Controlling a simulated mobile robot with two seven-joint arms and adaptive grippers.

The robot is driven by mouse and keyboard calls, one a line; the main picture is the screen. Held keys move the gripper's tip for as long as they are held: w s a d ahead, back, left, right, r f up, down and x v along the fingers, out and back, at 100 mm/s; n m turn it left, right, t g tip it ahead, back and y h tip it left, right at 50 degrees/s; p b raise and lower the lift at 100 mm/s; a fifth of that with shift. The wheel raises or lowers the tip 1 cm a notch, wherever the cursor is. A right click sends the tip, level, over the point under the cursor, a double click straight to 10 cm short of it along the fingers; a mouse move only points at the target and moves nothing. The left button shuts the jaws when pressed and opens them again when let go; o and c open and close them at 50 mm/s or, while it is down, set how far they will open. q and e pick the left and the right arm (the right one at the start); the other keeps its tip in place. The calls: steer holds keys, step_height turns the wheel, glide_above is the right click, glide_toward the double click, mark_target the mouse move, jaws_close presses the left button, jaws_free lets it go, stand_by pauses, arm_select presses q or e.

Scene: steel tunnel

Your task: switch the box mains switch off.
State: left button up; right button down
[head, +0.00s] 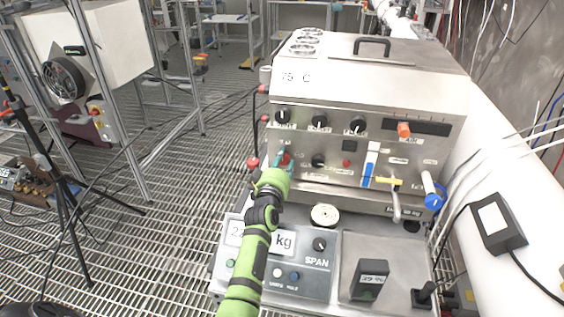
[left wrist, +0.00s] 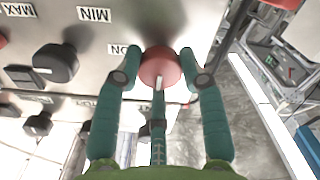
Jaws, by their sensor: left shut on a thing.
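The box (head: 360,72) is a steel cabinet with a front panel full of knobs and switches. My left gripper (head: 281,161) reaches the lower left of this panel, in front of the red mains switch (head: 287,155). In the left wrist view the switch is a round red knob (left wrist: 160,67) with a pale mark on its lower side. My left gripper's green fingers (left wrist: 158,66) are closed on both sides of it. An upside-down ON label (left wrist: 125,50) is left of the knob. My right gripper is not in view.
Black knobs (head: 320,122), an orange switch (head: 404,130) and a blue-and-white lever (head: 371,164) sit on the same panel. A scale with a SPAN knob (head: 320,244) stands below. A tripod (head: 66,190) stands on the grating at left.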

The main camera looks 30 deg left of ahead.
arm_select(q)
steer(key=shift+a+r, duration=0.1)
steer(key=shift+r, duration=0.3)
steer(key=o, duration=1.1)
steer(key=shift+o, duration=0.2)
steer(key=shift+f, duration=0.2)
steer(key=shift+f, duration=0.1)
steer(key=shift+m, duration=0.3)
